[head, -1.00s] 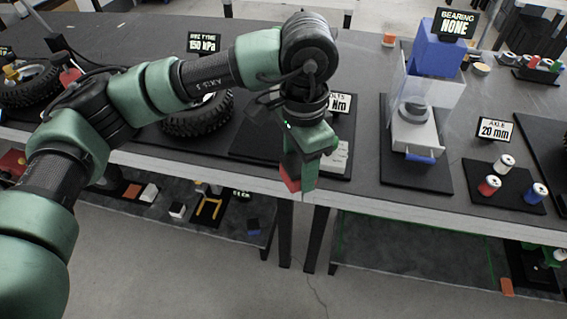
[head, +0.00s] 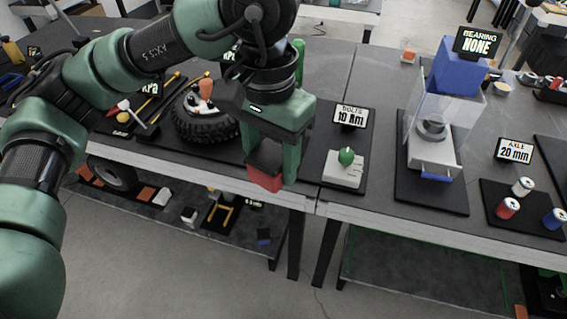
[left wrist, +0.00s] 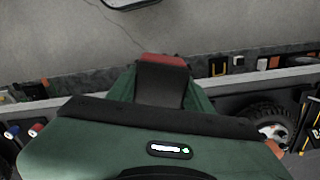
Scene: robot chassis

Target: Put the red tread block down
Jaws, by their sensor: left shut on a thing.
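My left gripper (head: 269,168) is shut on the red tread block (head: 265,179) and holds it in front of the table's front edge, in the head view. The block is a small red piece with a dark top, partly hidden between the green fingers. In the left wrist view the block (left wrist: 165,60) shows its red far end beyond the dark part, between the fingers, with floor behind it. The block appears to touch nothing but the gripper. My right gripper is not in view.
A tyre (head: 206,122) lies on the table left of the gripper. A white block with a green knob (head: 344,168) sits on a black mat to the right. Beyond are the bearing press (head: 433,150) and several small cylinders. A lower shelf (head: 180,222) holds loose parts.

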